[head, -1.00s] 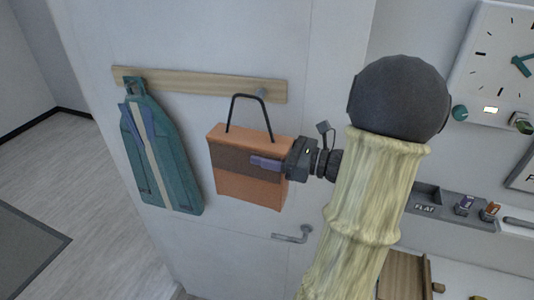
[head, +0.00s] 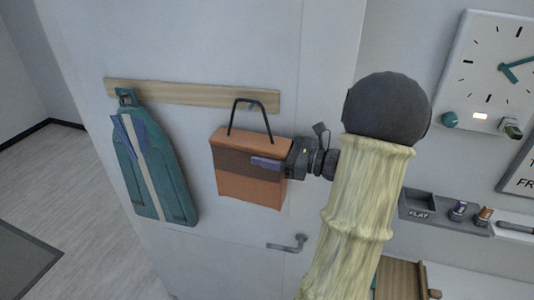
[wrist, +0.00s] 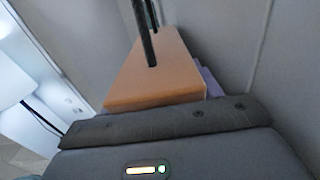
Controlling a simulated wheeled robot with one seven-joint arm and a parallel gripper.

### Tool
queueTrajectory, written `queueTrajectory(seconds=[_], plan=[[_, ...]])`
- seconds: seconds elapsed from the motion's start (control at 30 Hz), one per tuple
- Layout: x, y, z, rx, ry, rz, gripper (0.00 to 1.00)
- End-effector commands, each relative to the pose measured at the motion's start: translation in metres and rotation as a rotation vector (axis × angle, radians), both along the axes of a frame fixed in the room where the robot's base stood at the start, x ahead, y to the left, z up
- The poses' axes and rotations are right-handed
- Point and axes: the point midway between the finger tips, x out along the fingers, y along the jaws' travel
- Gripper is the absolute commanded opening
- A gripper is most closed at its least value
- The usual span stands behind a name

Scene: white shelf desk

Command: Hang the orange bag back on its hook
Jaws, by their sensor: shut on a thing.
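The orange bag (head: 247,188) has a brown band and a black loop handle (head: 263,113). It hangs upright in front of the white door panel, held from the right side by my gripper (head: 268,163), which is shut on it. The grey hook (head: 252,106) on the wooden rail (head: 190,94) shows within the upper part of the handle loop. I cannot tell whether the handle rests on the hook or is in front of it. In the wrist view, the bag's orange top (wrist: 155,75) and dark handle (wrist: 147,35) stand beyond my gripper; the hook is not visible there.
A teal garment (head: 155,170) hangs at the rail's left end. A door handle (head: 290,244) sticks out below the bag. A white clock panel (head: 490,75) and a grey tray (head: 440,213) are at the right, beyond my arm.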

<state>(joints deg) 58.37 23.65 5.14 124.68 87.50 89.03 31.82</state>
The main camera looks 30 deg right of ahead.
Motion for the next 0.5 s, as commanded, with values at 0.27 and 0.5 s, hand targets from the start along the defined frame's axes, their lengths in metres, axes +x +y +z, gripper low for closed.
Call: queueTrajectory(seconds=[0.27,0.5], plan=[[0.0038,-0.0047,-0.0045,0.0,-0.001,0.0,0.13],[0.0038,-0.0048,-0.0047,0.0,-0.001,0.0,0.13]])
